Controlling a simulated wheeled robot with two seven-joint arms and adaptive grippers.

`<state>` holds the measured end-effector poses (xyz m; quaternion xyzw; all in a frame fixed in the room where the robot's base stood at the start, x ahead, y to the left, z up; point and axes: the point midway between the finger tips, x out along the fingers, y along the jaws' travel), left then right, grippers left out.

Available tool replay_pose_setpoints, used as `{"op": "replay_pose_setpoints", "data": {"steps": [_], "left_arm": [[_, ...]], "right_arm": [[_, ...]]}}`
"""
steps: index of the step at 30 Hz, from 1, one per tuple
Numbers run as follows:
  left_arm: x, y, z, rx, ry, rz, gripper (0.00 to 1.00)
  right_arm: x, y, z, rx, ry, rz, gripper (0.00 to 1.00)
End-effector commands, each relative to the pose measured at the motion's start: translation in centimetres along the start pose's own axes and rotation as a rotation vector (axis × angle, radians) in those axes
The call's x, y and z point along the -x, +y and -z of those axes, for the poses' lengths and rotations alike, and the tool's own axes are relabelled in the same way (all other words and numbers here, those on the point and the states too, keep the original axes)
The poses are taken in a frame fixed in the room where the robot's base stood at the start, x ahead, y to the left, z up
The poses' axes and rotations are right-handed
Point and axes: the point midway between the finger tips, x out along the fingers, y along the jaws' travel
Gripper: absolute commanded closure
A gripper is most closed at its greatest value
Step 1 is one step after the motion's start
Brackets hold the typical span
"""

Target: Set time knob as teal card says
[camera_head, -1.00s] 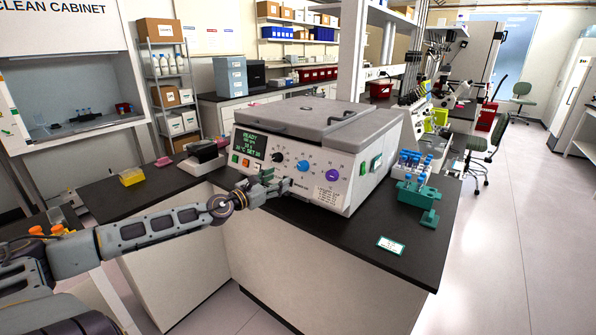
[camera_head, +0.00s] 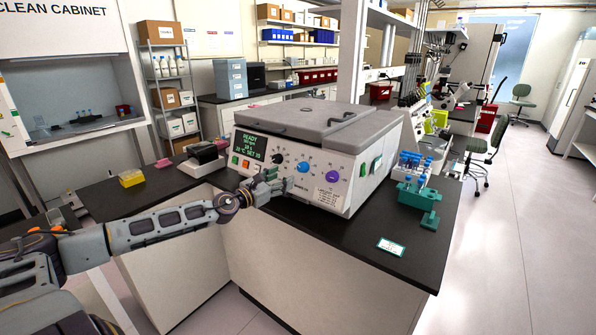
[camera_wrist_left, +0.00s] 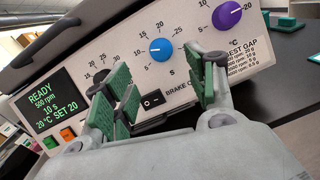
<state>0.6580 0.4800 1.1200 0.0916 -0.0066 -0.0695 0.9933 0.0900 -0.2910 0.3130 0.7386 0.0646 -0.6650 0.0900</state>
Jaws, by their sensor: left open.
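The blue knob (camera_head: 303,166), marked S, is on the sloped front panel of a grey-white machine (camera_head: 345,190). It also shows in the wrist view (camera_wrist_left: 161,50), its white mark near 10. The display (camera_wrist_left: 46,101) reads READY, 500 rpm, 10 s, 20 °C SET 20. The teal-edged card (camera_head: 391,246) lies flat on the black counter; its text is too small to read. My left gripper (camera_head: 281,185) is open and empty before the panel, below the blue knob and apart from it. In the wrist view its green-padded fingers (camera_wrist_left: 165,88) stand apart. My right gripper is not in view.
A black knob (camera_head: 277,158) and a purple knob (camera_head: 333,176) flank the blue one. A black rocker switch (camera_wrist_left: 151,99) sits below it. A teal tube rack (camera_head: 416,202) stands right of the machine. The counter's front right is clear around the card.

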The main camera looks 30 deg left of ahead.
Motion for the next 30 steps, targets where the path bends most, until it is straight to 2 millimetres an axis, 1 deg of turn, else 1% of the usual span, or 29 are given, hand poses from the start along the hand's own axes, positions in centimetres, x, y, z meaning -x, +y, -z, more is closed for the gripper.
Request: {"op": "replay_pose_setpoints", "data": {"steps": [6, 10, 20, 30], "left_arm": [[-0.4, 0.0, 0.0, 0.000, -0.001, 0.001, 0.44], [-0.7, 0.0, -0.1, -0.001, -0.001, 0.001, 0.44], [-1.3, -0.1, -0.1, -0.002, -0.001, 0.002, 0.44], [-2.0, 0.2, -0.1, -0.001, 0.000, -0.004, 0.44]], "right_arm": [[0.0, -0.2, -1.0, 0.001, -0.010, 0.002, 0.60], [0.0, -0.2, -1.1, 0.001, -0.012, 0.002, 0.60], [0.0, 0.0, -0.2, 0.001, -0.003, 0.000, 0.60], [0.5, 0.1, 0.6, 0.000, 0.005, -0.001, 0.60]]}}
